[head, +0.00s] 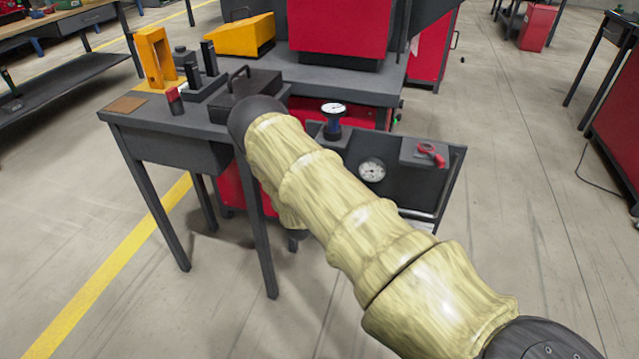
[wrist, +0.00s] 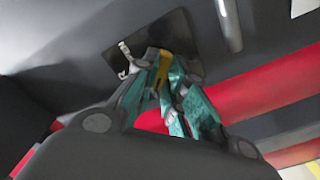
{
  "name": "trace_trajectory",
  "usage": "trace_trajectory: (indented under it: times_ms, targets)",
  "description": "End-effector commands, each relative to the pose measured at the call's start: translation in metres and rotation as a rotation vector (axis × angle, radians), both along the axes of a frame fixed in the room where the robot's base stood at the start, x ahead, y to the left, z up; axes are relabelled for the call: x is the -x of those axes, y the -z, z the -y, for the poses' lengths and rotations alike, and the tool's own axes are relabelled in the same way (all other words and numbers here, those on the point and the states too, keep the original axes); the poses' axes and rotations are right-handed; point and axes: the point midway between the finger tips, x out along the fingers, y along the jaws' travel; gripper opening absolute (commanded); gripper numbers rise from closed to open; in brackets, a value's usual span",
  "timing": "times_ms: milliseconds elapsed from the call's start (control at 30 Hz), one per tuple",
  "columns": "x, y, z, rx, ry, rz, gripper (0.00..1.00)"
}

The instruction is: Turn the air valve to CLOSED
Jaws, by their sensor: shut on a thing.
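In the wrist view my gripper (wrist: 164,66) has its teal fingers closed around a narrow yellow handle (wrist: 162,63), which looks like the air valve's lever. Beside and behind it is a dark square plate (wrist: 135,42) with a small pale metal fitting (wrist: 125,62). The fingers cover much of the handle, and I cannot read any OPEN or CLOSED marking. In the head view my pale-sleeved arm reaches down in front of the bench, and my gripper and the handle are hidden behind it.
A dark bench (head: 180,122) stands ahead, with a yellow bracket (head: 153,57) and black blocks on it. Right of my arm is a dark panel (head: 397,180) with a round gauge (head: 371,170) and a red-handled part (head: 431,154).

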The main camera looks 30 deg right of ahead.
Motion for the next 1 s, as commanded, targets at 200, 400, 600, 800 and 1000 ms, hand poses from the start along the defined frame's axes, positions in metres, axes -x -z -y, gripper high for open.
trace_trajectory:
  times_ms: [200, 400, 600, 800, 1000]
  targets:
    - [-0.001, 0.000, -0.001, 0.000, -0.002, -0.001, 0.00]
    - [-0.001, 0.000, -0.001, 0.000, -0.001, 0.000, 0.34]
    - [0.000, 0.000, 0.000, -0.001, -0.001, 0.000, 0.34]
    - [0.003, 0.000, -0.004, 0.000, -0.001, -0.001, 0.34]
    - [0.019, 0.000, -0.025, 0.000, -0.002, -0.001, 0.34]
